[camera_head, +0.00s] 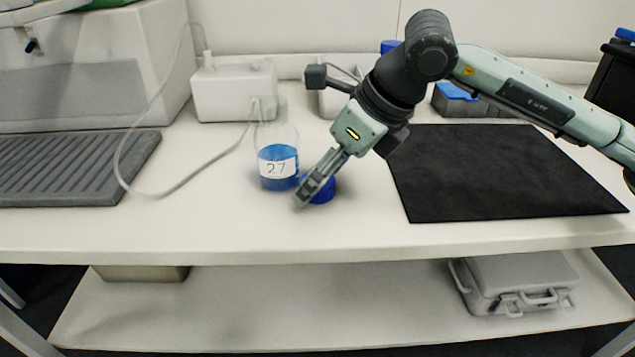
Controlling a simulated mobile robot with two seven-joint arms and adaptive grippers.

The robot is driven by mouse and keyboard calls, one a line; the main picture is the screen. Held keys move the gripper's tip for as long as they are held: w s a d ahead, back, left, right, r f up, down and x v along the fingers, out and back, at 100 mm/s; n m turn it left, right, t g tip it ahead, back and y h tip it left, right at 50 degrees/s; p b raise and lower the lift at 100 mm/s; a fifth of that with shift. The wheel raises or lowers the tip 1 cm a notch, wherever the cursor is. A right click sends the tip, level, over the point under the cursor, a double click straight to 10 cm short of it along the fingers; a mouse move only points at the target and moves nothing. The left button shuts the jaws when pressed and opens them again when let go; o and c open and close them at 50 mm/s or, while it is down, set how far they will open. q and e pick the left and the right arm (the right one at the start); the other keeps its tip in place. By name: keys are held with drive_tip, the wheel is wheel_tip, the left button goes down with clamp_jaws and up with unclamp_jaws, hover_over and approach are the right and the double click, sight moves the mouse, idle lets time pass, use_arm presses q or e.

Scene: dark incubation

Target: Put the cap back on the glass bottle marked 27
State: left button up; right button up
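The clear glass bottle (278,152) stands upright on the white bench, with blue liquid inside and a white label reading 27. Its neck is bare, and the upper part is hard to make out against the white device behind. A blue cap (327,190) is just right of the bottle, low at the bench surface. My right gripper (307,194) points down and left over the cap, its fingers partly covering it. The fingers appear edge-on, so I cannot tell whether they grip the cap. My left gripper is not in view.
A white device (235,92) with a looping cable stands behind the bottle. A grey ribbed tray (80,170) lies at left, and a black mat (500,170) at right. A grey case (515,283) sits on the lower shelf. The bench in front of the bottle is clear.

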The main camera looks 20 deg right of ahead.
drive_tip(key=c, duration=0.9)
drive_tip(key=shift+r, duration=0.1)
wheel_tip(320, 180, up, 18)
drive_tip(key=shift+f, duration=0.1)
idle(0.4)
